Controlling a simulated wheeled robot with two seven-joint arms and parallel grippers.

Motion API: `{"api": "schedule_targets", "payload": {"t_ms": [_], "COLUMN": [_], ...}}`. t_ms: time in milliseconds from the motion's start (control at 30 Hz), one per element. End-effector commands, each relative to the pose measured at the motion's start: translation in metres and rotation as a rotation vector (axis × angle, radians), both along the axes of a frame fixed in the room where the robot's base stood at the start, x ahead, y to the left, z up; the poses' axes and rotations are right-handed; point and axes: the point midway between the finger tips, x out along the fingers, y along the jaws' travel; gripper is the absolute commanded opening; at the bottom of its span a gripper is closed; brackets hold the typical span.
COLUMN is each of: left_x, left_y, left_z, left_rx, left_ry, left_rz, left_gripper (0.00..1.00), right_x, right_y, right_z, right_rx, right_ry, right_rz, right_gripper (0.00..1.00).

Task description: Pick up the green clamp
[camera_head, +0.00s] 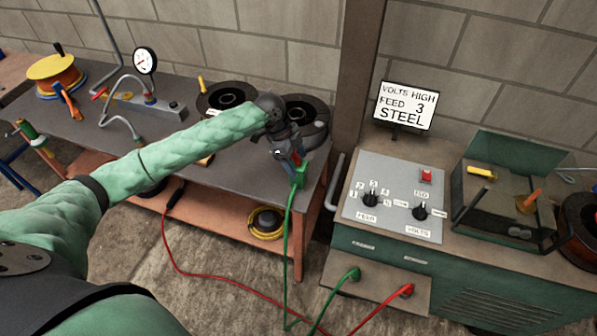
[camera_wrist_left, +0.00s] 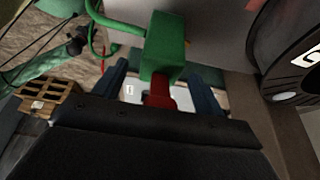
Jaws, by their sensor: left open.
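The green clamp (camera_head: 299,176) is at the right front edge of the workbench, with a green cable hanging from it. My left gripper (camera_head: 291,158) is right at it, partly covering it. In the left wrist view the green clamp (camera_wrist_left: 166,48) shows as a green block with a red part below it. The red part lies between the two blue fingers of my left gripper (camera_wrist_left: 161,82). The fingers are open, with gaps showing on both sides. Whether either finger touches the clamp cannot be told. My right gripper is not in view.
The workbench (camera_head: 160,165) holds dark spools (camera_head: 225,97), a gauge (camera_head: 145,60) and a yellow-topped spool (camera_head: 54,70). A green machine cabinet (camera_head: 440,270) with a dial panel stands to the right. Red and green cables run down to its front. A post rises behind the gap.

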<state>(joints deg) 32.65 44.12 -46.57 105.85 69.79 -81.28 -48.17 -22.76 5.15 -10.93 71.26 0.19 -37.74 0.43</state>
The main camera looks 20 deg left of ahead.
Motion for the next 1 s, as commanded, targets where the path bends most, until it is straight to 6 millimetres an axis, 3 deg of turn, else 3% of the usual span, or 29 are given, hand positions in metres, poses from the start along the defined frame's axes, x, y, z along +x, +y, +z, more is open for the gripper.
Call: {"api": "schedule_targets", "payload": {"t_ms": [300, 667, 1000], "left_x": [-0.0001, -0.0001, 0.0004], "left_y": [-0.0010, -0.0010, -0.0012], "left_z": [-0.0040, -0.0037, -0.0022], "left_rx": [0.000, 0.000, 0.000], "left_ry": [0.000, 0.000, -0.002], "left_rz": [0.000, 0.000, 0.000], "left_gripper": [0.71, 0.02, 0.00], "right_x": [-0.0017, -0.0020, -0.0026], "right_y": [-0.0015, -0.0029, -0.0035], "right_z": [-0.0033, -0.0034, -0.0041], "right_rx": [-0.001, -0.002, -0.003], "right_ry": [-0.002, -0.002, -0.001], "right_rz": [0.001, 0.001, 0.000], "right_gripper": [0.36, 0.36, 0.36]}}
